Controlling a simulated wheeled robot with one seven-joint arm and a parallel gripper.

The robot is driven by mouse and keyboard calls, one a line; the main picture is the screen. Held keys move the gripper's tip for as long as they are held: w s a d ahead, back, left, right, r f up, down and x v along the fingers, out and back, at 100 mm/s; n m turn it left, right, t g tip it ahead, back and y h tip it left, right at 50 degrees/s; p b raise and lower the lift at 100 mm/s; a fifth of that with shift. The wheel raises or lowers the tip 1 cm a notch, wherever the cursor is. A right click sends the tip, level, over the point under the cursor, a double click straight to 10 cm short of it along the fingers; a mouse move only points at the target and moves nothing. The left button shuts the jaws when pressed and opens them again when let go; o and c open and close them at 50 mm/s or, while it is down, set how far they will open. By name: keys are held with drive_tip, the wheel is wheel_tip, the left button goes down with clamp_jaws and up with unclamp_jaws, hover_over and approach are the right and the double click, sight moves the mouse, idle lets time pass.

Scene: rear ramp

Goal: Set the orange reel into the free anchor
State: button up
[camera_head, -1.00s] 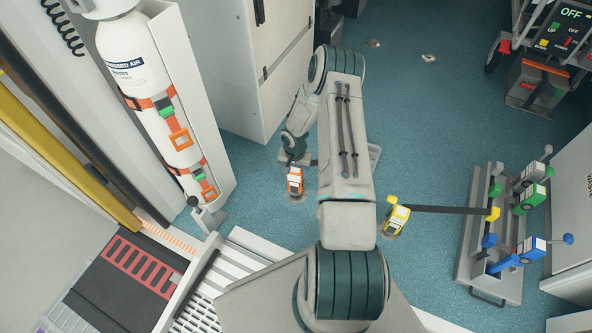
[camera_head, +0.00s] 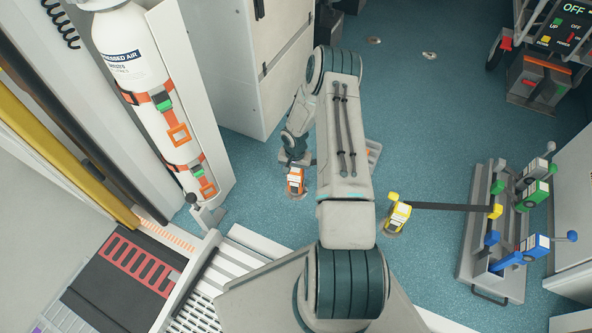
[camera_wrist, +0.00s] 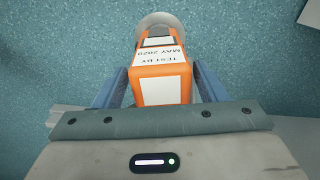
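The orange reel (camera_head: 295,182), a box with a white label, stands at the floor left of my arm. In the wrist view the orange reel (camera_wrist: 161,80) lies between the two blue-grey fingers of my gripper (camera_wrist: 163,85), which appear to press on its sides. My gripper (camera_head: 296,165) shows small in the head view. A pale round anchor disc (camera_wrist: 160,22) shows at the reel's far end. I cannot tell whether the reel is seated in it or just above. The yellow reel (camera_head: 398,217) stands on another floor disc, with a dark strap to the rack.
The grey rack (camera_head: 478,225) at right carries green (camera_head: 534,194) and blue (camera_head: 533,247) reels. Two bare round floor fittings (camera_head: 374,40) (camera_head: 429,55) lie at the back. A compressed air bottle (camera_head: 130,60) stands left. A dark strap (camera_head: 450,208) crosses the floor at right.

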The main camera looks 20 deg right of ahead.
drive_tip(key=shift+o, duration=0.7)
drive_tip(key=shift+r, duration=0.1)
wheel_tip(320, 180, up, 14)
drive_tip(key=p, duration=0.5)
drive_tip(key=shift+p, duration=0.3)
drive_tip(key=shift+w+d, duration=0.1)
